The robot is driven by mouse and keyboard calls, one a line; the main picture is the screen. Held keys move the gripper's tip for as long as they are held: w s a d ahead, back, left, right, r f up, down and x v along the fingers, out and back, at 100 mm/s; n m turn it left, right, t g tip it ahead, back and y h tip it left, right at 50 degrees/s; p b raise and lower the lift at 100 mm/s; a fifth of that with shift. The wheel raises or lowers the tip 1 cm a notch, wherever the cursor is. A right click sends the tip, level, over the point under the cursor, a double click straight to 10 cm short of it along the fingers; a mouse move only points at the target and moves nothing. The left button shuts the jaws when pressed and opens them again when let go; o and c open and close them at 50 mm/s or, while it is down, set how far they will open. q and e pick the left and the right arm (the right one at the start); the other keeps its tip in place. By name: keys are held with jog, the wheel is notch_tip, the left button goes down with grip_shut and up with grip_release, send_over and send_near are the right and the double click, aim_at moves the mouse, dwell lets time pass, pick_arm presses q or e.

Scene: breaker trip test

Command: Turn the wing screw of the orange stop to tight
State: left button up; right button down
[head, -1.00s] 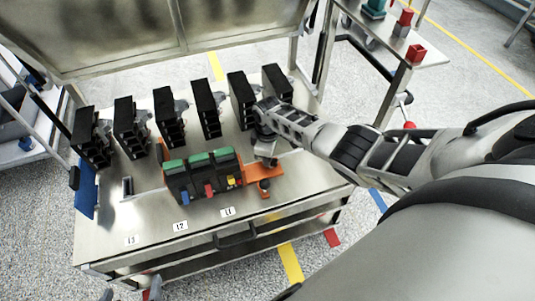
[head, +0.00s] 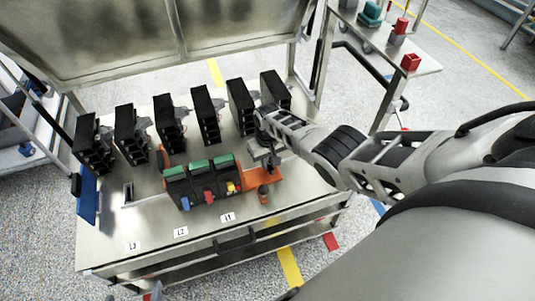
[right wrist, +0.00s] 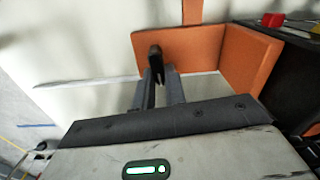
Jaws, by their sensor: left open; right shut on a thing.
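The orange stop (head: 262,176) sits on the metal bench top at the right end of the breaker row. Its angled walls show close up in the right wrist view (right wrist: 200,48). My right gripper (head: 271,162) reaches down over the stop. In the right wrist view its fingers (right wrist: 158,88) are shut on the dark wing screw (right wrist: 155,58), which stands in front of an orange wall. The head view hides the held screw behind the gripper. My left gripper (head: 132,294) shows only its fingertips, apart and empty, at the bottom edge.
Three dark breakers (head: 203,181) with green tops and blue, red and yellow parts stand just left of the stop. Several black modules (head: 207,115) stand in a row behind. The bench front (head: 190,222) is clear except for labels.

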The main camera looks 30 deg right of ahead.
pick_arm(q)
jog(key=shift+r, duration=0.1)
pick_arm(e)
jog(key=shift+m, duration=0.7)
pick_arm(q)
jog(key=shift+a, duration=0.1)
pick_arm(e)
jog(key=c, duration=1.4)
grip_release()
jog(key=shift+c, duration=0.2)
notch_tip(320, 180, up, 7)
jog(key=p, duration=0.4)
jog(key=shift+f, duration=0.2)
pick_arm(q)
jog(key=shift+s+a+r, duration=0.1)
jog(key=shift+a+r, duration=0.1)
jog(key=shift+r, duration=0.3)
jog(key=shift+s+a+r, duration=0.1)
jog(key=shift+a+r, duration=0.05)
jog(key=shift+r, duration=0.35)
pick_arm(e)
notch_tip(320, 180, up, 9)
jog(key=shift+r, duration=0.2)
pick_arm(q)
jog(key=shift+d, duration=0.1)
